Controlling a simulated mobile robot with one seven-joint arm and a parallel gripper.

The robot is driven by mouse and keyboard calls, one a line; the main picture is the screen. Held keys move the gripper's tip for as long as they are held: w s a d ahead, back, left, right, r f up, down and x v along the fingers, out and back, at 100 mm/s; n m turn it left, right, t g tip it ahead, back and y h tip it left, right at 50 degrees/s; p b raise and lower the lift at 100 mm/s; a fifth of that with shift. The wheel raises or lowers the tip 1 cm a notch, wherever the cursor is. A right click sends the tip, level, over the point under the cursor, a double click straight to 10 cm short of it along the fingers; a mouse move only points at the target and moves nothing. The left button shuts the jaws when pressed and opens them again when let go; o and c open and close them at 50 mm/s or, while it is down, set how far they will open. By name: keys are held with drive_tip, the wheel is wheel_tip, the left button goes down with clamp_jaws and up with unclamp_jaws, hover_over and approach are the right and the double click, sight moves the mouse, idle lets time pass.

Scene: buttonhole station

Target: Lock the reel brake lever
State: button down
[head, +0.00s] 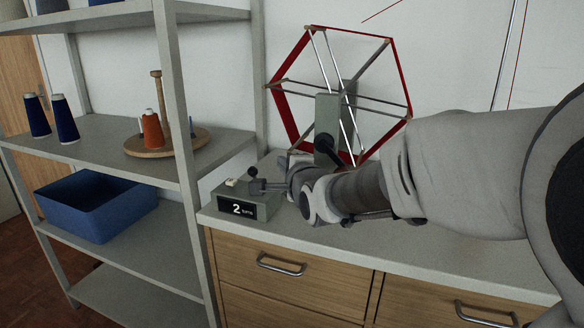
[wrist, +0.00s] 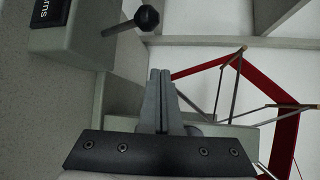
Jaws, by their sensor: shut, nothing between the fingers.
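A short lever with a black ball knob (head: 252,172) stands on the grey counter box (head: 262,207), whose display reads 2 turns. In the wrist view the knob (wrist: 147,18) and its metal rod stick out from the box, tilted. A larger black knob (head: 323,143) shows by the reel's grey post (head: 327,110); I cannot tell which lever is the brake. My gripper (head: 258,187) is just beside the counter box, close to the small lever. In the wrist view its fingers (wrist: 160,73) are shut and empty, visibly apart from the knob. The red hexagonal reel (head: 289,120) stands behind.
A grey shelf unit (head: 100,135) at the left holds blue cones (head: 65,118), an orange spool (head: 152,130) on a round wooden stand, and a blue bin (head: 95,215). The worktop (head: 430,255) is clear in front of my arm, above wooden drawers.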

drive_tip(key=s+d+f+p, duration=0.1)
drive_tip(key=s+d, duration=0.2)
drive_tip(key=s, duration=0.6)
drive_tip(key=shift+s+f+p, duration=0.2)
drive_tip(key=shift+f+p, duration=0.15)
drive_tip(key=shift+f, duration=0.05)
drive_tip(key=shift+s+d+f+n, duration=0.15)
drive_tip(key=shift+d+n, duration=0.15)
drive_tip(key=shift+d, duration=0.15)
drive_tip(key=s+d+f+n+g+h, duration=0.25)
drive_tip(key=s+d+n+g, duration=0.35)
drive_tip(key=s, duration=0.5)
drive_tip(key=s+d+f+n+g+h, duration=0.2)
drive_tip(key=s+d+n+g+h, duration=0.1)
drive_tip(key=s+d+n, duration=0.55)
wheel_tip(320, 180, up, 21)
drive_tip(key=s+a+p, duration=0.1)
drive_tip(key=s+p, duration=0.1)
drive_tip(key=p, duration=1.9)
drive_tip(key=shift+s+a+r+n+g, duration=0.15)
drive_tip(key=shift+s+a+n+g, duration=0.15)
drive_tip(key=shift+s+n, duration=0.1)
drive_tip(key=shift+d+y, duration=0.2)
drive_tip(key=shift+y, duration=0.05)
